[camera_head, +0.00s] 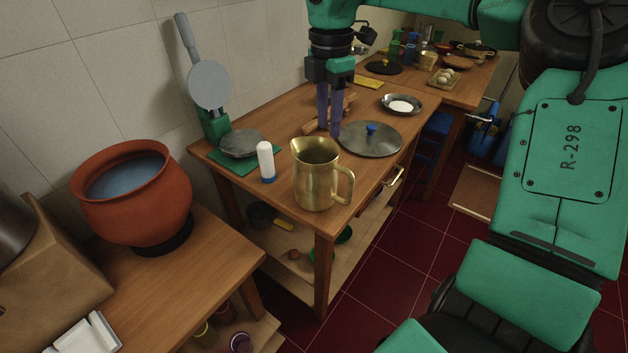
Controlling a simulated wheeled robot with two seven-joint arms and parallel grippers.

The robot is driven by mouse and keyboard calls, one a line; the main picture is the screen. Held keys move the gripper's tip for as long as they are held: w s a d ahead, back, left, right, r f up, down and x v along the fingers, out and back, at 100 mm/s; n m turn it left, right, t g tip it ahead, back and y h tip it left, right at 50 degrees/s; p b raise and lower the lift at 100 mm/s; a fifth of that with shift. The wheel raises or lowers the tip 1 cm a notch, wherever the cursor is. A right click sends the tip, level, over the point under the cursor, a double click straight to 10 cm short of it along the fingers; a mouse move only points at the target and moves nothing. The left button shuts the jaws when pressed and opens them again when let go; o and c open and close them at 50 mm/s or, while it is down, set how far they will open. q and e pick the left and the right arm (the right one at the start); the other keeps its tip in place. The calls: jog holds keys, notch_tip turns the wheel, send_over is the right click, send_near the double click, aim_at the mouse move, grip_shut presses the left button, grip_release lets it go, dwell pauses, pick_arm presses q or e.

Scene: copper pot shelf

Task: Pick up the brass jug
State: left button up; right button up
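The brass jug (318,175) stands upright near the front corner of the wooden table (290,112), its handle to the right and its mouth open upward. My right gripper (329,128) points down over the table, behind the jug in the picture. Its two bluish fingers are a little apart with nothing visible between them, and they do not touch the jug. The fingertips are close to the left edge of a round metal lid. My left gripper is not in view.
The metal lid (370,140) with a blue knob lies right behind the jug. A white bottle (266,161) stands left of it, near a scale with a green base (215,126). A clay pot (133,195) stands on the nearer counter. A plate (402,104) lies farther back.

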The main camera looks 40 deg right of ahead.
jog(key=p, duration=0.2)
send_near(329, 182)
notch_tip(329, 182, down, 5)
jog(key=shift+s+d+f, duration=0.1)
jog(key=shift+f, duration=0.4)
jog(key=shift+r, duration=0.1)
grip_shut()
jog(key=shift+w+r, duration=0.1)
jog(key=shift+w, duration=0.1)
dwell(0.5)
